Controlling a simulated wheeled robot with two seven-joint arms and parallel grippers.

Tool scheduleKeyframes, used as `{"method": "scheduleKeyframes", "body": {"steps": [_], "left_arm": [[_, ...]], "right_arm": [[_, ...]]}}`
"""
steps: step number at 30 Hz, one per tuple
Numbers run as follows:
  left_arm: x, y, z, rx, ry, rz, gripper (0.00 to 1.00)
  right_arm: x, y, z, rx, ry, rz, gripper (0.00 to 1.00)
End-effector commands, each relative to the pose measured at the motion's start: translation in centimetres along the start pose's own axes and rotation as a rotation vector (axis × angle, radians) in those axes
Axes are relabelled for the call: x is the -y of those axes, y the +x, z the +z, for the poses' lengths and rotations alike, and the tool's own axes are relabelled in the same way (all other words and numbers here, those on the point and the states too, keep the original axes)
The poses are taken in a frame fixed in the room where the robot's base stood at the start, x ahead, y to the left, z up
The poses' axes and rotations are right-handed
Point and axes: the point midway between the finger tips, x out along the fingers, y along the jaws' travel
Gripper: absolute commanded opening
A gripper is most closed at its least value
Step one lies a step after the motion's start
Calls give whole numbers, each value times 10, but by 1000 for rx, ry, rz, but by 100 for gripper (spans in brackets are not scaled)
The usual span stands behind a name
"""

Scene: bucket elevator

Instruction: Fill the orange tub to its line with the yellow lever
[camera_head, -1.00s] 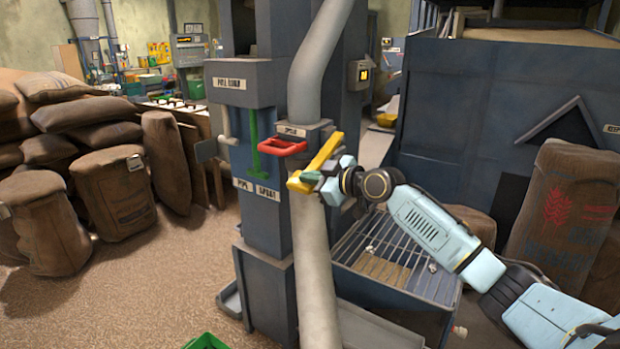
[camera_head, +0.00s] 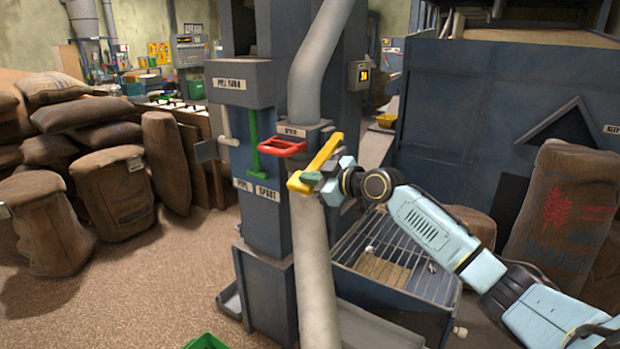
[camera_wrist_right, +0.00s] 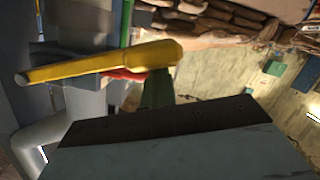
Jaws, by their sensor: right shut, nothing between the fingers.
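The yellow lever (camera_head: 325,155) sticks out from the grey machine column, beside a red handle (camera_head: 283,147). It slants down toward its thick knob end. My right gripper (camera_head: 309,181) is shut at the knob end, with nothing held between its fingers. In the right wrist view the lever (camera_wrist_right: 95,63) crosses in front of my gripper (camera_wrist_right: 158,90), its knob close to the fingertips. I cannot tell whether they touch. The orange tub and its line do not show in these views. My left gripper is out of view.
A grey pipe (camera_head: 318,265) runs down the column's front. A green handle (camera_head: 256,150) hangs to its left. A barred grate (camera_head: 385,258) lies below my right arm. Sacks (camera_head: 110,195) are heaped at left. A green container (camera_head: 206,341) shows at the bottom edge. Open floor lies at left.

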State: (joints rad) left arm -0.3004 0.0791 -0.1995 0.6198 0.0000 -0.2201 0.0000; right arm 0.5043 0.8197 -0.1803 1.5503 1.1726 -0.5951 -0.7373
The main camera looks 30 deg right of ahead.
Motion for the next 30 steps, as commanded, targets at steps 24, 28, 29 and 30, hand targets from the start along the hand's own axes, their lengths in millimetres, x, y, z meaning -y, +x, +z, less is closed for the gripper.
{"method": "scheduleKeyframes", "body": {"steps": [24,28,29,30], "left_arm": [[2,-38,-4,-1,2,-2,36],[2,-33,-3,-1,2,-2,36],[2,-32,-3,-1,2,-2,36],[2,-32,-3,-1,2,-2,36]], "right_arm": [[3,-40,-38,7,-7,-10,0],[2,-64,-38,5,-7,-9,0],[1,-69,-39,5,-7,-8,0],[2,-74,-39,4,-7,-8,0]]}}
